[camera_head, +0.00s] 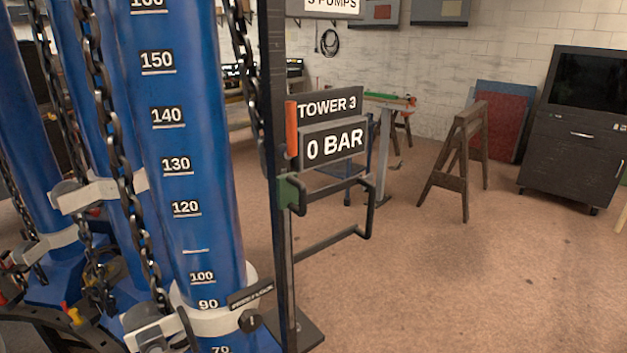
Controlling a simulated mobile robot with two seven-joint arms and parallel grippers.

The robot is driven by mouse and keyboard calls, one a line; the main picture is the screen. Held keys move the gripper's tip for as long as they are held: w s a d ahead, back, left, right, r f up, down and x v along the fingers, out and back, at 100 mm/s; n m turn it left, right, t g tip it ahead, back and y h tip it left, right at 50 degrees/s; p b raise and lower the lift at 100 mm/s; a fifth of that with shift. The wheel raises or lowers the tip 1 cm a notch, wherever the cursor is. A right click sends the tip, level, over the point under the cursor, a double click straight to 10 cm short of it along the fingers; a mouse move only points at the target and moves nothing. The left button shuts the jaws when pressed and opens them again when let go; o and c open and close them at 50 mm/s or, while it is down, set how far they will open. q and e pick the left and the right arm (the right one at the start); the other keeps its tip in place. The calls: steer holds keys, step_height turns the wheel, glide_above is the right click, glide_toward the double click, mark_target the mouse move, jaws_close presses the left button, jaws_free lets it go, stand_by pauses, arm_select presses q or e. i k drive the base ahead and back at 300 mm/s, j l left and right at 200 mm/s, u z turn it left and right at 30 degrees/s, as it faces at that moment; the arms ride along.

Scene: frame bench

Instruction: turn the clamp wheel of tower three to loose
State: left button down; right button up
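A large blue cylinder (168,180) with a white number scale stands at the left. A sign reading TOWER 3 (329,105) and one reading 0 BAR (334,145) are on the dark post beside it. A white clamp ring (215,317) goes around the cylinder near the 90 mark. A small dark knob (252,321) sits at the ring's right end, below a black label (250,292) too small to read. I cannot tell if this knob is the clamp wheel, or its setting. Neither of my grippers is in view.
A dark post (273,60) carries a green bracket (291,194) and a black bent handle (369,207) that juts right. Chains (106,125) hang by the cylinders. A wooden trestle (455,160) and dark cabinet (572,150) stand farther back. The brown floor at right is clear.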

mark_target(249, 319)
steer(key=i+l+u, duration=0.15)
steer(key=u, duration=0.25)
steer(key=i+l+u, duration=0.2)
steer(key=u, duration=0.15)
steer(key=i+l+u, duration=0.15)
steer(key=l+u, duration=0.25)
steer(key=j, duration=0.15)
